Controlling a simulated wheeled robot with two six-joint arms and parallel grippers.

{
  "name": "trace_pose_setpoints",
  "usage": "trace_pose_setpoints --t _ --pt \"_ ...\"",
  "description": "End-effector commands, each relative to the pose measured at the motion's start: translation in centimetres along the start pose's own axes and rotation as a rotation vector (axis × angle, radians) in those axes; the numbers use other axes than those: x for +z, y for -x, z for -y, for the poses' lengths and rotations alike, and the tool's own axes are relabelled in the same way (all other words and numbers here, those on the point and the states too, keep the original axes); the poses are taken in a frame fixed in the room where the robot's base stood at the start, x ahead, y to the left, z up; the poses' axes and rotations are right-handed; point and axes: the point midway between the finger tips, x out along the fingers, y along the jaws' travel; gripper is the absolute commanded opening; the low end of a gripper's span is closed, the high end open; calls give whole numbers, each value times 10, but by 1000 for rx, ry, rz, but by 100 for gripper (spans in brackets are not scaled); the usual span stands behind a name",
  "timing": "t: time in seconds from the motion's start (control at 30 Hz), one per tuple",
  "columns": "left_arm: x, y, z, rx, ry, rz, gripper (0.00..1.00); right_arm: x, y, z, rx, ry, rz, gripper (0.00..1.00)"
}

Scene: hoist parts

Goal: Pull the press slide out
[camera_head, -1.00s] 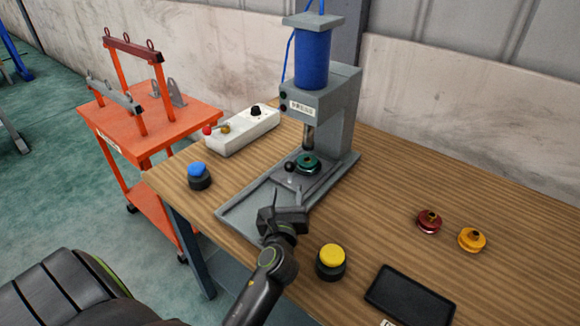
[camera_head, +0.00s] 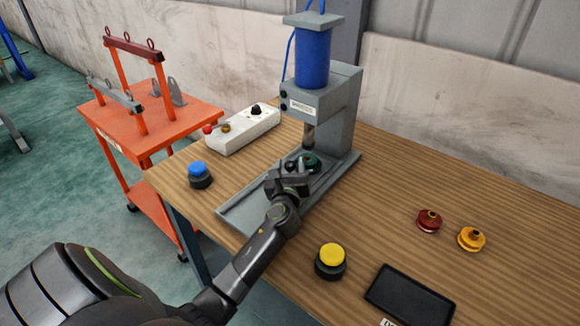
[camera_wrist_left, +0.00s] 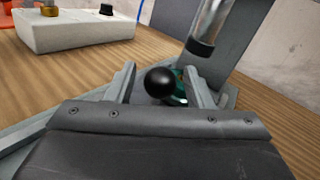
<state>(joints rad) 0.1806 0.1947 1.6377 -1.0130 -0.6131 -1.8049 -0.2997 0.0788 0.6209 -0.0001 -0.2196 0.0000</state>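The grey press (camera_head: 335,110) with its blue cylinder stands at the back of the wooden table. Its slide, with a green part (camera_head: 309,162) on it, sits under the ram. The slide's black ball knob (camera_head: 291,165) faces the front; it shows large in the left wrist view (camera_wrist_left: 159,82). My left gripper (camera_head: 293,170) is at the knob. In the wrist view its two fingers (camera_wrist_left: 160,90) stand apart on either side of the knob, with a visible gap on both sides. The gripper hides much of the slide in the head view. My right gripper is not in view.
A blue button (camera_head: 199,174) stands at the left and a yellow button (camera_head: 330,260) in front. A white control box (camera_head: 242,130) is left of the press. Red (camera_head: 429,221) and yellow (camera_head: 471,239) parts and a black tray (camera_head: 410,296) lie at the right.

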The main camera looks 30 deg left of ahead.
Motion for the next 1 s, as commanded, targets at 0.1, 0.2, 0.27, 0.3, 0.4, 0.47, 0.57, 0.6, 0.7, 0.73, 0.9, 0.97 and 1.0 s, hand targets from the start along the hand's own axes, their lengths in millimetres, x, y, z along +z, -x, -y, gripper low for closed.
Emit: trace_pose_setpoints --t 0.1,0.2,0.27,0.3,0.4,0.47,0.57,0.6,0.7,0.73,0.9,0.97,1.0 --pt "0 0 0 0 0 0 32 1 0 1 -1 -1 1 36" --pt "0 0 0 0 0 0 19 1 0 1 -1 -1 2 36" --pt "0 0 0 0 0 0 11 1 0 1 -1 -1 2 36" --pt "0 0 0 0 0 0 6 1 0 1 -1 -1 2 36" --pt "0 0 0 0 0 0 0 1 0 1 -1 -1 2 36" --pt "0 0 0 0 0 0 0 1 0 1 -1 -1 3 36" --pt "0 2 -1 0 0 -1 0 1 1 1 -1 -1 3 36" --pt "1 3 -2 0 0 -1 0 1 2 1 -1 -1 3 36" --pt "3 10 -6 1 -1 -1 0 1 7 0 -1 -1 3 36" --pt "3 13 -8 1 -1 -2 0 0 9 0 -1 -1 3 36" --pt "7 39 -25 2 -2 -4 0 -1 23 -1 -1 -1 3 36" --pt "8 50 -32 2 -2 -5 0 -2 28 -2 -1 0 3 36" --pt "9 58 -37 3 -2 -5 0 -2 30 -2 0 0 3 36"
